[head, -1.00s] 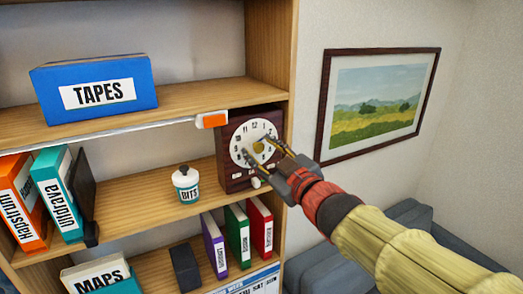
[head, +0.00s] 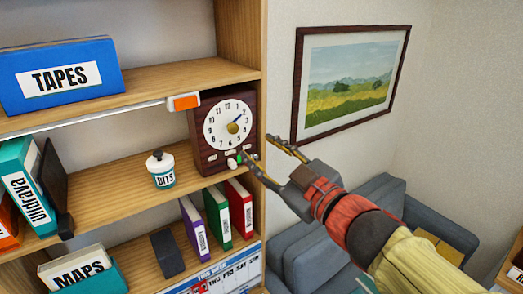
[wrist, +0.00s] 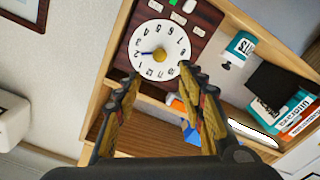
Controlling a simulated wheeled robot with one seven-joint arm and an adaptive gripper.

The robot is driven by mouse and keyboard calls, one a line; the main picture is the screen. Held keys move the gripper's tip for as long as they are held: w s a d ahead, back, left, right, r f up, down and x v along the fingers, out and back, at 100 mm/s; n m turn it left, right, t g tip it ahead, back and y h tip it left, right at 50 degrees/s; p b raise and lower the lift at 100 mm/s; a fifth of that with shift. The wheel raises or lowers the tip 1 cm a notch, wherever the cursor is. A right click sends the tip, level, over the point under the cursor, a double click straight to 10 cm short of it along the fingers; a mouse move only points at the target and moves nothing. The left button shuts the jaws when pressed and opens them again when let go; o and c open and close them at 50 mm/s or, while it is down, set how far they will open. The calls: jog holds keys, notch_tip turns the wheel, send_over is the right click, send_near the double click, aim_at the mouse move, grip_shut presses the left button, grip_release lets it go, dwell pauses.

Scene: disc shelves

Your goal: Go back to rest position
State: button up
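My gripper (head: 258,158) is open and empty in the head view, in front of the shelf's right edge and just right of the clock. Its two fingers (wrist: 165,100) stand wide apart in the wrist view with nothing between them. The dark wood clock (head: 198,160) with a white round dial stands on the middle shelf at its right end. It also shows upside down in the wrist view (wrist: 197,40), beyond the fingertips. One fingertip overlaps the clock's lower right corner in the head view; I cannot tell whether it touches.
A white BITS jar (head: 161,170) stands left of the clock. A blue TAPES box (head: 60,75) lies on the upper shelf. Several binders (head: 218,212) stand below. A framed picture (head: 350,82) hangs on the wall at right, above a grey sofa (head: 330,245). Open room lies right of the shelf.

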jog(key=shift+f, duration=0.1)
jog(key=s+d+f+m+g+h+b, duration=0.25)
jog(key=d+f+m+h, duration=0.7)
jog(key=d+f, duration=0.85)
jog(key=s+d+f+m+g+b, duration=0.1)
jog(key=s+f+m+g+b, duration=0.1)
jog(key=s+f+b, duration=0.6)
jog(key=s+d+f+m+g+h+b, duration=0.1)
jog(key=s+f+g+b, duration=0.3)
jog(key=s+f+b, duration=0.5)
notch_tip(320, 180, down, 7)
jog(key=shift+d+f+m, duration=0.1)
jog(key=shift+d+m, duration=0.35)
jog(key=shift+d, duration=0.2)
jog(key=shift+c, duration=0.2)
